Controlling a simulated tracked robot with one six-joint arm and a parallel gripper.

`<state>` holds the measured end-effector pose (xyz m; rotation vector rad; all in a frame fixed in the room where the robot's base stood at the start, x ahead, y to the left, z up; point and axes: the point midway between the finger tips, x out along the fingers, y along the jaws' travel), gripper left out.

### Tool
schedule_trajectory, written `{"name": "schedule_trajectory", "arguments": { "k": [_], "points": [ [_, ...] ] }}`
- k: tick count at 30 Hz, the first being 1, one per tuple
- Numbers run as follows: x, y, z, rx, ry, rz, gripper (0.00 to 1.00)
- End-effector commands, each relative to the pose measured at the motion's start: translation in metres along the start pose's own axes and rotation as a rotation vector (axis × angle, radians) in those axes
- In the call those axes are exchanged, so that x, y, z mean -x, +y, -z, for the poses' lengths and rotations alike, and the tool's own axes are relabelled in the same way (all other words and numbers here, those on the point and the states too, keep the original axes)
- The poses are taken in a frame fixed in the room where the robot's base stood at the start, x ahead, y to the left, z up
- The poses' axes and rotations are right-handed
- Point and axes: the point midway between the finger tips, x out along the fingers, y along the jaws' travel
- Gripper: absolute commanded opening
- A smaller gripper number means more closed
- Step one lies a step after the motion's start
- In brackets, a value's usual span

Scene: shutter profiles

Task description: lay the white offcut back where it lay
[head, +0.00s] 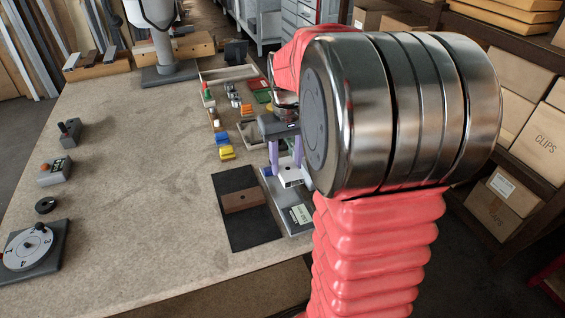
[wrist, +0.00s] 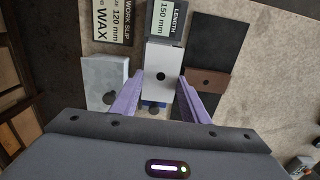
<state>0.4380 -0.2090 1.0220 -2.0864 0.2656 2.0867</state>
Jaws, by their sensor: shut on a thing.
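The white offcut (head: 292,177) is a short pale piece with a dark hole in its face. In the wrist view the white offcut (wrist: 160,62) sits between the two purple fingers. My gripper (head: 286,166) is shut on it, at the right edge of the bench; the fingers also show in the wrist view (wrist: 160,77). Whether the offcut touches the surface below it I cannot tell. Part of my arm hides the area to the right in the head view.
A dark mat (head: 224,183) with a brown block (head: 244,197) lies just left of my gripper. Yellow and blue pieces (head: 225,146) lie behind. A pale grey block (wrist: 104,76) and printed cards (wrist: 115,20) show in the wrist view. The bench's middle is clear.

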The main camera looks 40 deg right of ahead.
Motion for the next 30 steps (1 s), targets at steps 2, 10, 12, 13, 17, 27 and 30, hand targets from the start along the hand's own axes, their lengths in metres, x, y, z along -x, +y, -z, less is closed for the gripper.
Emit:
{"name": "schedule_trajectory", "arguments": {
  "k": [2, 10, 12, 13, 17, 27, 30],
  "points": [
    [-0.001, -0.003, 0.004, 0.006, 0.0, 0.0, 0.15],
    [-0.009, -0.043, 0.048, 0.076, -0.002, 0.0, 0.15],
    [-0.013, -0.062, 0.066, 0.106, -0.003, 0.0, 0.15],
    [-0.015, -0.07, 0.073, 0.119, -0.002, 0.0, 0.15],
    [-0.026, -0.111, 0.102, 0.173, -0.003, 0.0, 0.15],
    [-0.044, -0.179, 0.139, 0.253, 0.001, 0.0, 0.15],
    [-0.044, -0.181, 0.14, 0.255, 0.001, 0.0, 0.15]
  ]
}}
